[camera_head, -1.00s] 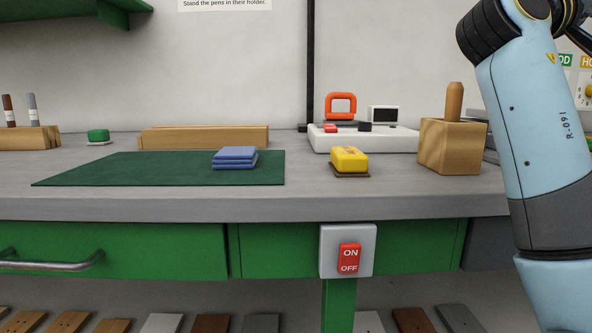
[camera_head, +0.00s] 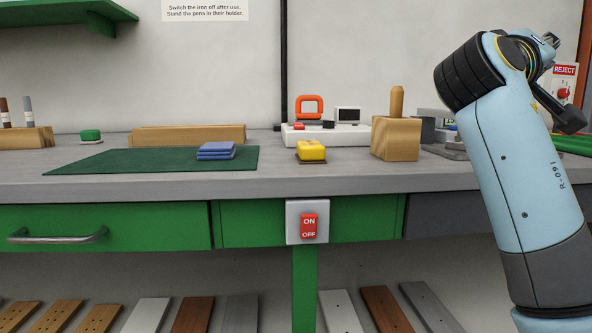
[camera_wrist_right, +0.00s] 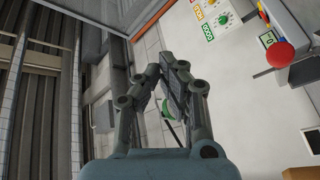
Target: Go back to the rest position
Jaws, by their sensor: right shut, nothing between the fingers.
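My right arm comes in from the right in the head view, its pale blue link marked R-091 raised in front of the bench (camera_head: 330,180). My right gripper (camera_wrist_right: 172,75) fills the middle of the right wrist view. Its dark fingers are closed together with nothing held between them. It points toward the room's wall and floor, apart from any object. My left gripper and left arm do not show in either view.
On the bench are a green mat (camera_head: 130,160) with blue cloths (camera_head: 216,151), a yellow sponge (camera_head: 311,150), a wooden block (camera_head: 396,140) and a white device (camera_head: 350,136). A red ON/OFF switch (camera_head: 308,226) is on the front. Boards (camera_head: 190,314) lie below.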

